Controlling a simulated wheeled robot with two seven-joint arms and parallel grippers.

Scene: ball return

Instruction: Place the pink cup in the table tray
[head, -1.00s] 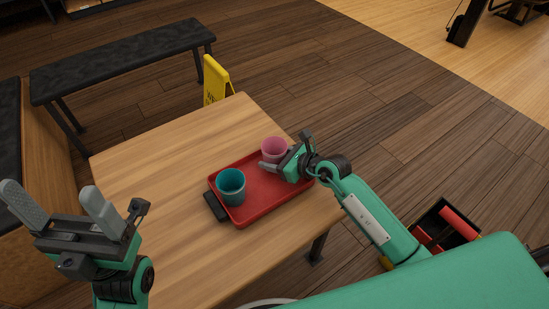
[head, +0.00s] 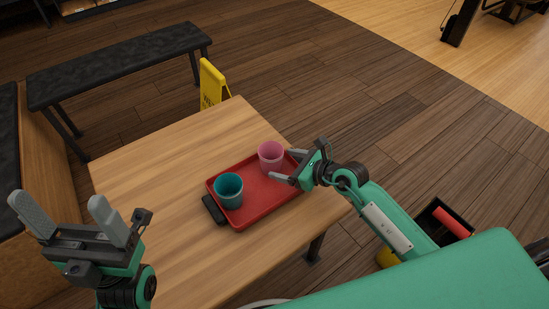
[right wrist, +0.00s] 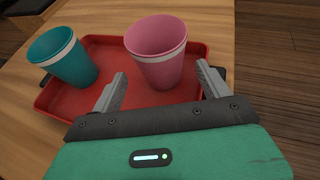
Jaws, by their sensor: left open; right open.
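The pink cup (head: 271,156) stands upright in the red table tray (head: 258,206), near its far edge. In the right wrist view the pink cup (right wrist: 157,62) stands on the floor of the tray (right wrist: 70,98), just beyond my right fingertips. My right gripper (head: 283,167) is open and empty, its fingers pointing toward the cup with a small gap. In the right wrist view my right gripper (right wrist: 160,82) shows both fingers spread apart. My left gripper (head: 58,212) is open and empty at the lower left, away from the tray.
A teal cup (head: 229,190) stands in the left part of the tray. The wooden table (head: 145,170) is clear to the left. A yellow floor sign (head: 210,85) stands behind the table, and a dark bench (head: 120,65) lies beyond.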

